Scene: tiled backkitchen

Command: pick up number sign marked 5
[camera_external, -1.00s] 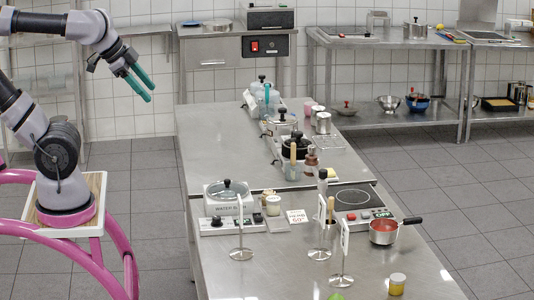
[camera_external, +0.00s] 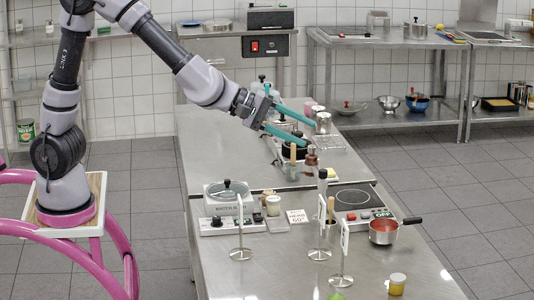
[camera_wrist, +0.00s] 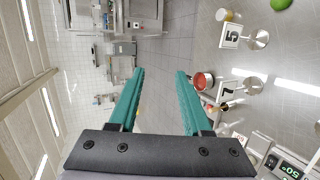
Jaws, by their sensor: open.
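The number sign marked 5 (camera_wrist: 230,36) shows at the upper right of the wrist view, a white plate on a round metal base. By its place near the yellow-topped jar, it appears to be the front-right sign (camera_external: 344,240) in the external view, where its digit cannot be read. A sign marked 7 (camera_wrist: 228,89) stands below it in the wrist view. A third sign (camera_external: 240,226) stands at the left in the external view. My gripper (camera_external: 309,133) is open and empty above the counter, well apart from the signs; its teal fingers (camera_wrist: 160,72) show in the wrist view.
A pan of red sauce (camera_external: 384,232) stands right of the signs on the steel counter (camera_external: 290,270). A yellow-topped jar (camera_external: 397,283) and a green item (camera_external: 337,295) are near the front. A hot plate (camera_external: 352,197) and bottles lie behind.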

